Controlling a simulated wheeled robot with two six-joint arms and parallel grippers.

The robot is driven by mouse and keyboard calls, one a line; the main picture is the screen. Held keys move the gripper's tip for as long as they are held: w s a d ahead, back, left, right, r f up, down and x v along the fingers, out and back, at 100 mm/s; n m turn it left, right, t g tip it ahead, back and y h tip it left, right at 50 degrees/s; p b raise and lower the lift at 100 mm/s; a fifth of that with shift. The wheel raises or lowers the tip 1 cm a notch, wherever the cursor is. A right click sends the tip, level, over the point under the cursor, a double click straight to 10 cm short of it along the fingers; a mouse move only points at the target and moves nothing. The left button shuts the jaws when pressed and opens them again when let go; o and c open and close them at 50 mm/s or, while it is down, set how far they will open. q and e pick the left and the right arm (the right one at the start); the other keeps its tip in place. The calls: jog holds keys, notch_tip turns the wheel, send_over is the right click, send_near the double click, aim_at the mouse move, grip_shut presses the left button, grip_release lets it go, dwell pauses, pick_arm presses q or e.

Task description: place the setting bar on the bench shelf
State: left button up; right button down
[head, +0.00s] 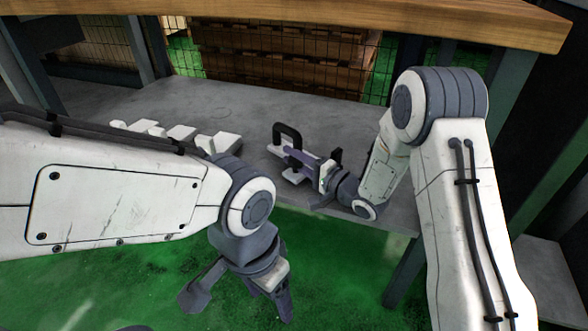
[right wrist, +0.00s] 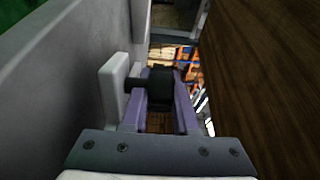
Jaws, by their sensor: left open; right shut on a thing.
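My right gripper (head: 294,160) is over the grey bench shelf (head: 330,119), under the wooden top, and is shut on a black grip. In the right wrist view the grip (right wrist: 160,88) sits between the purple fingers, with a white plate (right wrist: 114,92) joined at its left. I take this to be the setting bar; its black arched handle (head: 288,130) and white parts (head: 293,177) show around the fingers in the head view. The gripper hides its middle. I cannot tell whether it touches the shelf. My left gripper (head: 238,292) is open and empty, below and in front of the shelf.
A row of white stepped blocks (head: 182,132) lies on the shelf to the left, partly hidden by my left arm. The wooden bench top (head: 330,20) overhangs the shelf. A grey bench leg (head: 405,270) stands at the right. The shelf behind the held bar is clear.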

notch_tip(320, 180, down, 2)
jog(key=shift+b, duration=0.5)
pick_arm(q)
jog(key=shift+f, duration=0.85)
pick_arm(e)
jog(key=shift+r, duration=0.15)
